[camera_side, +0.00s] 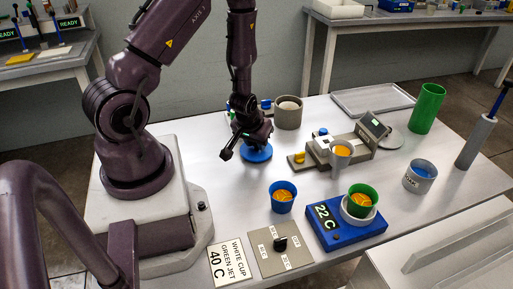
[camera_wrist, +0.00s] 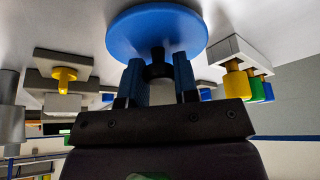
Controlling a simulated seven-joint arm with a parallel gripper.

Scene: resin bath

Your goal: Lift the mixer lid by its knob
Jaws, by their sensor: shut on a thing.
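The blue round lid (camera_side: 257,155) shows below my gripper (camera_side: 252,146) in the side view, at or just above the white table. I cannot tell whether it touches the table. In the wrist view the lid (camera_wrist: 157,28) is a flat blue disc with a dark knob in its middle. My gripper (camera_wrist: 158,78) has its two blue fingers shut on that knob (camera_wrist: 158,58), one on each side. In the side view the arm hides the knob.
A blue cup (camera_side: 282,203) and a dial plate (camera_side: 283,253) stand in front of the lid. A grey pot (camera_side: 288,114) stands behind it. A grey device with a display (camera_side: 374,124) is to its right. A green cup (camera_side: 362,194) sits on the blue 22 C bath (camera_side: 345,231).

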